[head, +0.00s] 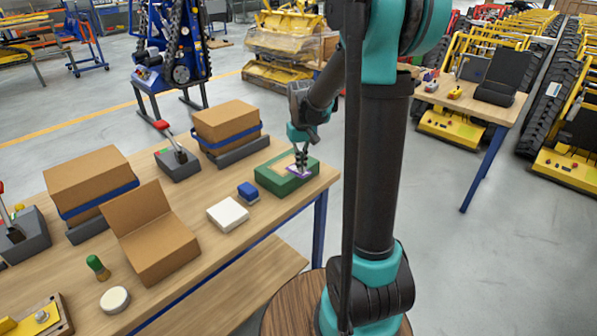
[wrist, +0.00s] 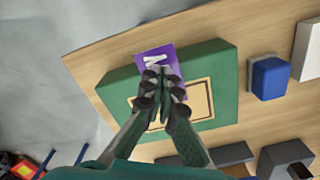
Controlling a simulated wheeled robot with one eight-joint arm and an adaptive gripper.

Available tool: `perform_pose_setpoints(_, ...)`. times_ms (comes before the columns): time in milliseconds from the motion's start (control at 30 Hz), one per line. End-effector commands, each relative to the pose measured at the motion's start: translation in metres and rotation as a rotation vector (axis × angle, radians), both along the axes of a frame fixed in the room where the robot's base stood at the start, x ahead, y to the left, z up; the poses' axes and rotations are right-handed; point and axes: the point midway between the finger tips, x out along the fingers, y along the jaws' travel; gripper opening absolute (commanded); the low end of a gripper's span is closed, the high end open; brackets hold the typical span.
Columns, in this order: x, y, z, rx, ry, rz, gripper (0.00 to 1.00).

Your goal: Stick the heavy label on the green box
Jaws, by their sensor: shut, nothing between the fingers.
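The green box (head: 274,182) lies on the wooden bench near its far right corner. In the wrist view the green box (wrist: 222,68) shows a tan rectangular outline on its top. A purple label (wrist: 157,58) with a white mark lies at the edge of the box top, partly overlapping it and partly outside the outline. My gripper (wrist: 163,78) is shut, with its fingertips at the label and over the box. Fingers hide part of the label and outline. In the head view my gripper (head: 302,160) points down onto the box. Whether the label is stuck flat, I cannot tell.
A blue block (head: 248,192) and a white square pad (head: 228,214) stand left of the green box. Cardboard boxes (head: 226,119), an open carton (head: 155,240) and grey stands are further along the bench (head: 200,275).

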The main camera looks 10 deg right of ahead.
Motion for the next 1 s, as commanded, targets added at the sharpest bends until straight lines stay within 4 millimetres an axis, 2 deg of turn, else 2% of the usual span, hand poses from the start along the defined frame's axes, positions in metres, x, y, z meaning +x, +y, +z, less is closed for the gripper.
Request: perform_pose_setpoints(1000,-0.037,-0.027,0.000,0.000,0.000,-0.001,0.00)
